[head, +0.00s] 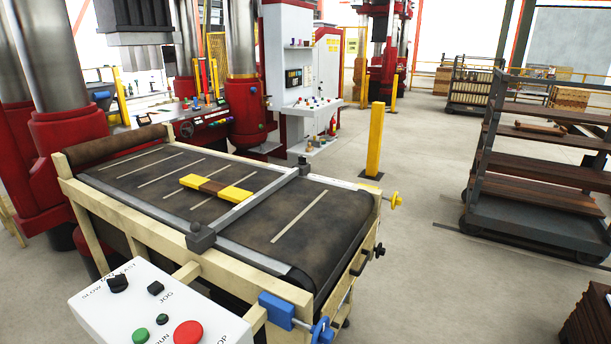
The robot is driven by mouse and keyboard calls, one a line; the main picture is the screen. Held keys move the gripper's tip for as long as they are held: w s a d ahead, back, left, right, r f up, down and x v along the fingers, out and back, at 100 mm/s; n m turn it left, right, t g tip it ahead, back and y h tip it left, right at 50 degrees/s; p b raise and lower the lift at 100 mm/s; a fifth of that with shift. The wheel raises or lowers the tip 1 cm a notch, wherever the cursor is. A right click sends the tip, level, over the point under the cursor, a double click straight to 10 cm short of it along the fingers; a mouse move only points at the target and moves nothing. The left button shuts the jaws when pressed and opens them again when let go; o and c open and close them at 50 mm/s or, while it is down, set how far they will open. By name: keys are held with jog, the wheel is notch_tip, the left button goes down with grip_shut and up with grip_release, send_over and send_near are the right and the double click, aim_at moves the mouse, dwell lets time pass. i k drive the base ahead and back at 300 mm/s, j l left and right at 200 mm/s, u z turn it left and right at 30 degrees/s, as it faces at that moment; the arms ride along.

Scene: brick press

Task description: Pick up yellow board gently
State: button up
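The yellow board (235,194) lies flat on the dark conveyor belt (320,240), left of the grey crossbar. Its two ends are yellow and a brown band (213,187) crosses its middle. White stripes run across the belt on both sides of it. Nothing is seen touching the board from above. My gripper is not in view.
A grey crossbar (250,205) spans the belt just right of the board. A control box (150,310) with buttons stands in front. A yellow post (375,140) stands behind the belt. A shelf cart (540,170) is at right. The floor between is clear.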

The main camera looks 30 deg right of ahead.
aim_at(237, 196)
jog(key=i+l+z, duration=0.15)
jog(key=z, duration=1.8)
jog(key=i+j, duration=0.15)
jog(key=i, duration=0.25)
jog(key=i+j+z, duration=0.1)
jog(key=i, duration=0.3)
jog(key=i+j, duration=0.3)
jog(key=i, duration=0.15)
jog(key=i+j+z, duration=0.1)
jog(key=i, duration=0.3)
jog(key=i+j, duration=0.1)
jog(key=i, duration=1.75)
jog(key=i+l+u, duration=0.1)
jog(key=i+u, duration=0.35)
jog(key=i+l+u, duration=0.4)
jog(key=i, duration=0.2)
jog(key=j, duration=0.1)
